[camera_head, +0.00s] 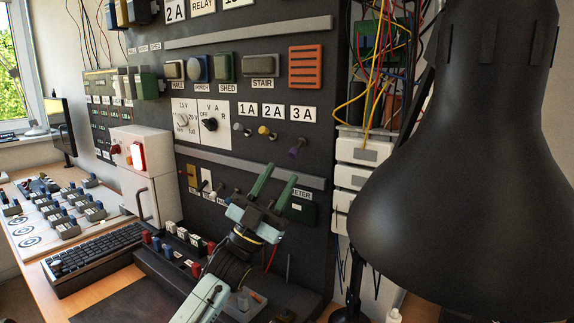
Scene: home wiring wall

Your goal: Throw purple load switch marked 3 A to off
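The purple load switch (296,149) is a small toggle on the dark wall panel, below the white 3 A label (303,114). Its purple tip points down and to the left of its mount, lower than the tips of the two neighbouring toggles. My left gripper (283,172) reaches up from the bottom middle, with its two green fingers spread apart and nothing seen between them. The fingertips are a little below the purple switch in the picture and look apart from it. My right gripper is not in view.
A grey toggle (240,127) and a yellow-tipped toggle (265,130) sit left of the purple one. A grey rail (250,166) crosses the panel below them. A large black lamp (460,190) fills the right side. Loose wires (380,60) hang right of the panel.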

